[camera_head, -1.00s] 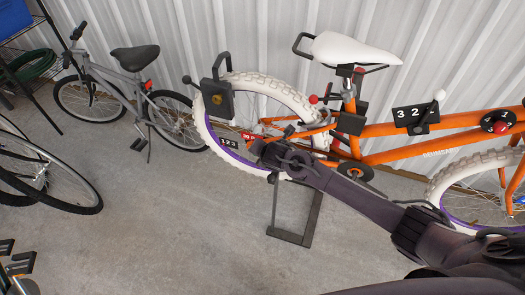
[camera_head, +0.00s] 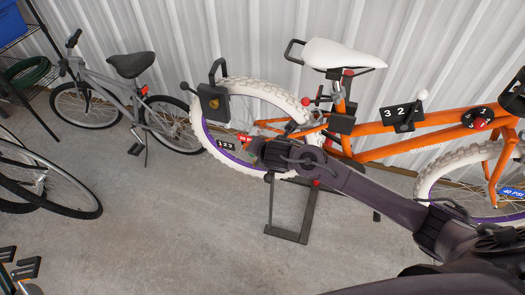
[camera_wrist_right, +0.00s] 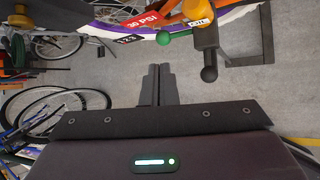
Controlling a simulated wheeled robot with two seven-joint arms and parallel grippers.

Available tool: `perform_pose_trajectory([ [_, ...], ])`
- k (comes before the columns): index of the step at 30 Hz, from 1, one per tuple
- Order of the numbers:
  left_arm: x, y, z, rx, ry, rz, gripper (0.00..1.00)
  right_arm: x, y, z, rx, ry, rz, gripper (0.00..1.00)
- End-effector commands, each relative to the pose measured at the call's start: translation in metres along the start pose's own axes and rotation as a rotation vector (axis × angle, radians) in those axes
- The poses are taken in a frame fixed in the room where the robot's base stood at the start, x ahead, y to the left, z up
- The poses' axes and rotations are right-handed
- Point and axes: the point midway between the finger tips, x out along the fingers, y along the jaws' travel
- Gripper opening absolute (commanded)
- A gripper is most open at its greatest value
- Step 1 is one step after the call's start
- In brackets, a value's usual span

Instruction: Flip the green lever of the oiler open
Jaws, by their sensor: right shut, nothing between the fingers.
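In the right wrist view the oiler (camera_wrist_right: 201,14) is a yellow-orange body labelled OIL on a dark stem, at the top right. Its green lever (camera_wrist_right: 174,37) points left from the body and ends in a green ball. A black ball knob hangs below the stem. My right gripper (camera_wrist_right: 153,70) is shut and empty, with its fingertips below and a little left of the green ball, appearing apart from it. In the head view my right gripper (camera_head: 253,147) is in front of the orange bike's rear wheel, and I cannot make out the oiler there. My left gripper is out of view.
The orange bike (camera_head: 385,127) stands along the corrugated wall (camera_head: 190,40). A dark box with a shackle (camera_head: 213,103) is by its white-tyred rear wheel (camera_head: 262,88). A metal stand (camera_head: 290,235) is below. A grey bike (camera_head: 110,90) stands left. The floor (camera_head: 180,220) between is clear.

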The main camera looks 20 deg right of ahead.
Motion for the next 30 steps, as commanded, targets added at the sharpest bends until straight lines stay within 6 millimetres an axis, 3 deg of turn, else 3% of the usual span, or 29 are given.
perform_pose_trajectory([
  [6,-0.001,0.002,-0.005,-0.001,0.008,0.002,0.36,-0.019,0.003,0.000,0.000,0.000,0.000,0.00],
  [23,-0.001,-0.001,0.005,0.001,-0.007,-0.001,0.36,-0.021,0.004,0.000,0.002,0.000,0.000,0.00],
  [26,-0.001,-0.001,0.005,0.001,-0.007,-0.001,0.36,-0.026,0.005,-0.009,0.056,0.011,0.003,0.00],
  [30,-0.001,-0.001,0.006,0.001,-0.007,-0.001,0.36,-0.052,0.008,-0.044,0.352,0.060,-0.006,0.00],
])
